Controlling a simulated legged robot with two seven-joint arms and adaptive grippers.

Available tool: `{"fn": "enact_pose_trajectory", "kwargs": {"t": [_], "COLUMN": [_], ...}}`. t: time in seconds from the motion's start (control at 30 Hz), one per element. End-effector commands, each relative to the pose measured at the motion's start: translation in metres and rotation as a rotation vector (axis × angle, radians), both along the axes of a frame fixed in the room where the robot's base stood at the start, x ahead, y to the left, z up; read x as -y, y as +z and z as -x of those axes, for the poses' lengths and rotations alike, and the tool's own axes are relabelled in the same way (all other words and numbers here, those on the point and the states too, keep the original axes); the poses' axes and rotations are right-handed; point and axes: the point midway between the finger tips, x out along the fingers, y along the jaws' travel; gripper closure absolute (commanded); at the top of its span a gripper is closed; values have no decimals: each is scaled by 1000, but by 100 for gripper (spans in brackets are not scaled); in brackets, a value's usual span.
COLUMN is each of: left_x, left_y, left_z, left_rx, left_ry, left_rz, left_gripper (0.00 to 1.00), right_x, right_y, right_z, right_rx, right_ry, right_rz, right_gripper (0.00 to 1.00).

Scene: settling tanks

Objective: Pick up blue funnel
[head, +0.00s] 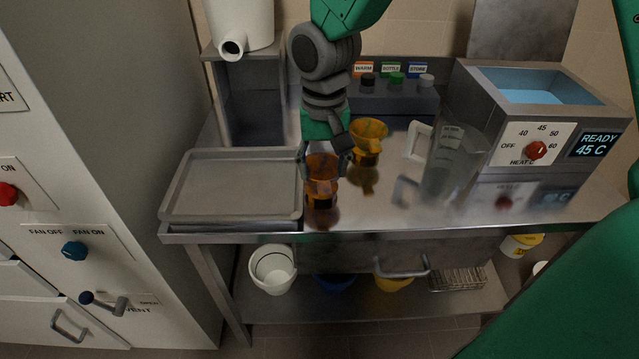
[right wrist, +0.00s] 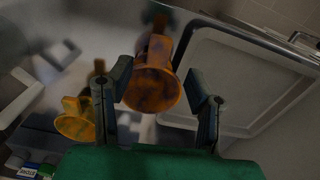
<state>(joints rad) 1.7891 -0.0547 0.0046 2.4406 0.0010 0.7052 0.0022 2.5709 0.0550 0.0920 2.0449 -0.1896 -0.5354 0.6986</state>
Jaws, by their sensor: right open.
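Two funnels stand on the steel worktop, and both look amber-orange with darker patches, not blue. The nearer funnel (head: 322,183) is beside the tray, and the other funnel (head: 368,136) is farther back and to the right. My right gripper (head: 326,169) is open, pointing down, with its fingers on either side of the nearer funnel. In the right wrist view that funnel (right wrist: 153,84) lies between the spread fingertips (right wrist: 159,70); contact cannot be told. The other funnel (right wrist: 75,122) shows there outside the left finger. My left gripper is not in view.
A grey tray (head: 232,185) lies left of the nearer funnel. A clear jug (head: 452,160) and a heated bath (head: 535,130) stand on the right. A button box (head: 398,98) is behind. Buckets, one white (head: 272,270), sit on the lower shelf.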

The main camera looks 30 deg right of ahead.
Motion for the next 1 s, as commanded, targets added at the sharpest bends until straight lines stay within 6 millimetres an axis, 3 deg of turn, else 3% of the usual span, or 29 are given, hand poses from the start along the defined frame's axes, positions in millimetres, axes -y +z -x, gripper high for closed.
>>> {"fn": "enact_pose_trajectory", "kwargs": {"t": [0.3,0.57,0.6,0.7,0.73,1.0], "left_x": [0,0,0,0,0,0], "left_y": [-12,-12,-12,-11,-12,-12], "left_z": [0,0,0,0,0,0], "left_rx": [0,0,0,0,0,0], "left_ry": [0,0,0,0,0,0], "left_rz": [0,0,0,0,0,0], "left_gripper": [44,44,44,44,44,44], "right_x": [1,1,1,1,1,1], "right_y": [-45,-49,-49,-49,-49,-49], "right_z": [-1,-1,-1,-1,-1,-1], "right_rx": [-4,0,0,0,0,-1], "right_ry": [0,1,1,1,1,1], "right_rz": [0,0,0,0,0,0], "right_gripper": [53,53,60,96,100,100]}}
